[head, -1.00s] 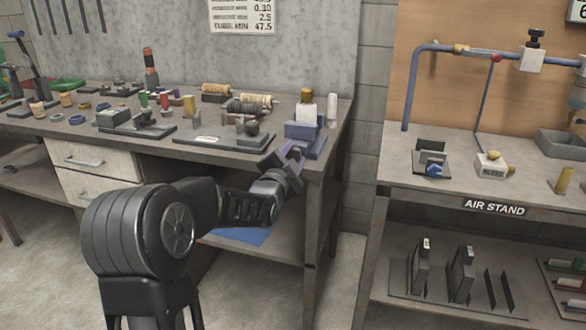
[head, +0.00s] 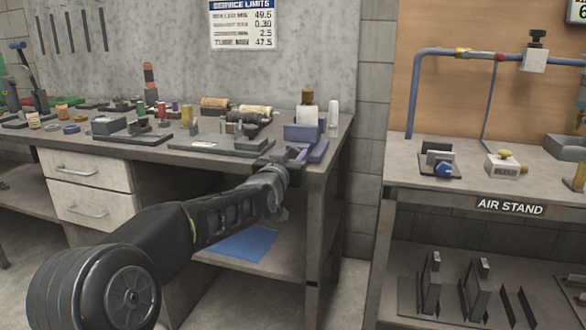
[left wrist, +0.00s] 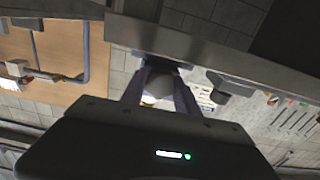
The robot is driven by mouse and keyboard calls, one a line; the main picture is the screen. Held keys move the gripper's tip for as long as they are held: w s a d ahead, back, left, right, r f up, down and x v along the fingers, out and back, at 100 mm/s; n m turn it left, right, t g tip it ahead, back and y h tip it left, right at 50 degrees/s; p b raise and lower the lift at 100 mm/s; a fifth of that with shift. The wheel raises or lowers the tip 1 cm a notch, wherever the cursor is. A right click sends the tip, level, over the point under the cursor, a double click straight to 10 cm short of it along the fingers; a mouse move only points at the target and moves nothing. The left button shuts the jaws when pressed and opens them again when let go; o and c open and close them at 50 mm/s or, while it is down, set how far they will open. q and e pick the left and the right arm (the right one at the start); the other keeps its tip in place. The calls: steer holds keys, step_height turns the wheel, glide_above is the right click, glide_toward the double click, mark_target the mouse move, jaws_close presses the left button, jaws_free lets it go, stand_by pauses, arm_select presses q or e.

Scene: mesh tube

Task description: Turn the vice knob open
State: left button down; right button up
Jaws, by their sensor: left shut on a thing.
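The blue vice (head: 303,131) stands at the front right corner of the workbench, with a brown-capped bottle showing behind it. My left gripper (head: 296,156) is at the vice's front, at the bench edge. In the left wrist view, a pale rounded knob (left wrist: 160,88) shows between the two bluish fingers of the left gripper (left wrist: 160,92). The gripper is shut on this knob; in the head view the gripper hides it. How far the knob is turned cannot be seen. My right gripper is not in view.
The workbench (head: 85,152) holds several small parts, spools and fixtures left of the vice. The air stand (head: 415,177) is to the right, across a gap, with a blue-knobbed fixture (head: 441,164) on it. A blue mat (head: 240,245) lies on the bench's lower shelf.

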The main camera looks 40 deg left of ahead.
arm_select(q)
steer(key=shift+f+n+b, duration=0.2)
steer(key=shift+n+b, duration=0.85)
steer(key=shift+n, duration=0.35)
steer(key=c, duration=1.2)
jaws_free()
steer(key=shift+r, duration=0.1)
steer(key=shift+s, duration=0.1)
steer(key=shift+s+d, duration=0.1)
steer(key=shift+s, duration=0.1)
steer(key=shift+p+v, duration=0.65)
steer(key=shift+v, duration=2.95)
